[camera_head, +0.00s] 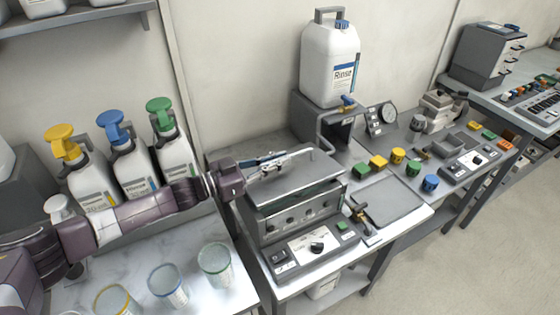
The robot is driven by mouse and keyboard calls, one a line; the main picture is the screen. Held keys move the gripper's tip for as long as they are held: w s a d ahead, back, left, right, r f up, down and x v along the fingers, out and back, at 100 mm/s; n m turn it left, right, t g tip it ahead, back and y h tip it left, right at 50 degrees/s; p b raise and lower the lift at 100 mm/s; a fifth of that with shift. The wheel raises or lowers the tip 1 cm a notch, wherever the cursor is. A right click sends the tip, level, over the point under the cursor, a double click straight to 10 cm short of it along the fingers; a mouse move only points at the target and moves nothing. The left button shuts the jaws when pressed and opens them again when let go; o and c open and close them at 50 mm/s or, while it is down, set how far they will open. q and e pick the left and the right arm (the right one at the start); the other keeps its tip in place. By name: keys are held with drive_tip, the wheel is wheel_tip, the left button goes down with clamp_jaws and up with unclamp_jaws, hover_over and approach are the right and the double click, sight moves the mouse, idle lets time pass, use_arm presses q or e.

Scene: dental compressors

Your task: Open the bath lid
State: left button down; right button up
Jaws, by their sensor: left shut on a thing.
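The bath is a grey metal box (305,215) with a dial panel at its front, standing in the middle of the view. Its flat metal lid (312,181) lies over the top and looks level. A thin bar handle (322,149) runs along the lid's upper side. My left arm reaches in from the left, and my left gripper (278,162) is over the lid, shut on the lid handle. The fingers partly hide the handle, so the exact contact is hard to see. My right gripper is not in view.
Pump bottles with yellow, blue and green (160,106) tops stand behind my left arm. Several cups, one green-rimmed (215,262), stand in front of it. A large Rinse jug (330,62) stands behind the bath. A shallow tray (390,201) and coloured knobs lie to the right.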

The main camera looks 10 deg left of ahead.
use_arm(q)
drive_tip(key=w+r+n+p, duration=0.1)
drive_tip(key=a+r+n, duration=0.1)
drive_tip(key=shift+w+a+r+n+p, duration=0.1)
drive_tip(key=shift+w+r+n+p, duration=0.1)
drive_tip(key=shift+w+n+p, duration=0.2)
drive_tip(key=shift+w+a+r+n, duration=0.15)
drive_tip(key=shift+w+a+n, duration=0.15)
drive_tip(key=shift+n, duration=0.1)
drive_tip(key=shift+w+a+r, duration=0.25)
drive_tip(key=shift+w, duration=0.1)
drive_tip(key=c, duration=2)
unclamp_jaws()
drive_tip(key=v, duration=1.2)
